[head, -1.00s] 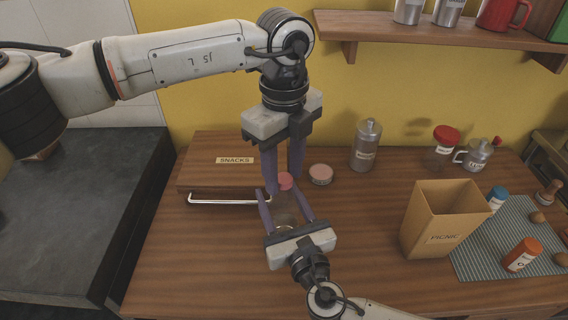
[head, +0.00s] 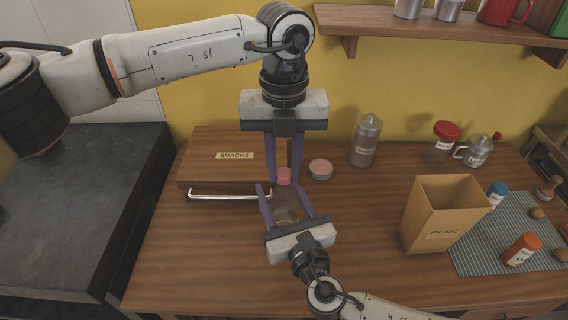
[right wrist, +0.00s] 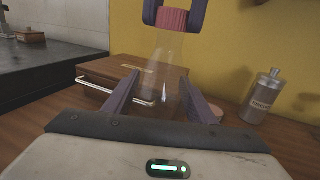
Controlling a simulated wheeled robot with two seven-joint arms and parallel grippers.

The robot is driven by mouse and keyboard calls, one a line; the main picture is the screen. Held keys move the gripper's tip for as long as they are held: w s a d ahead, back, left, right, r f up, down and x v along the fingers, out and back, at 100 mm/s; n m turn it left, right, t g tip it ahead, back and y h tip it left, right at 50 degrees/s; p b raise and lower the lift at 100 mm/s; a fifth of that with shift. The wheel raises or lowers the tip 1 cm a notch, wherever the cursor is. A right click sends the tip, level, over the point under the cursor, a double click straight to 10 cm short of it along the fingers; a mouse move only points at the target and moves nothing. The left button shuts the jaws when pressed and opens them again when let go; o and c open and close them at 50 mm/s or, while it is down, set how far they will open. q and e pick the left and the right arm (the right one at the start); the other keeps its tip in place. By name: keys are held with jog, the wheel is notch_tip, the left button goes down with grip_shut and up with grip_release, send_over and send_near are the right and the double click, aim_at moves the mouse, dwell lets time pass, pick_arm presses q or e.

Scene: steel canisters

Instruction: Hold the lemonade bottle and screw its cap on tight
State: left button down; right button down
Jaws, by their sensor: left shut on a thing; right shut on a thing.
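The lemonade bottle (right wrist: 163,75) is clear glass and stands upright on the counter; its lower body also shows in the head view (head: 286,214). My right gripper (head: 285,192) is shut around the bottle's body from the front. A pink-red ribbed cap (head: 284,176) sits at the top of the bottle's neck, also seen in the right wrist view (right wrist: 173,20). My left gripper (head: 284,179) points down from above and is shut on the cap. Whether the cap is fully seated cannot be told.
A wooden snacks box (head: 222,174) with a metal handle (head: 230,196) stands just left. A round pink-lidded tin (head: 321,169) and a steel canister (head: 366,140) are behind to the right. A picnic box (head: 432,222) stands farther right. The front-left counter is clear.

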pick_arm(q)
jog(key=m, duration=1.7)
jog(key=shift+f+m, duration=0.1)
jog(key=shift+m, duration=0.2)
jog(key=m, duration=0.4)
jog(key=c, duration=1.5)
grip_release()
jog(key=shift+r, duration=2.3)
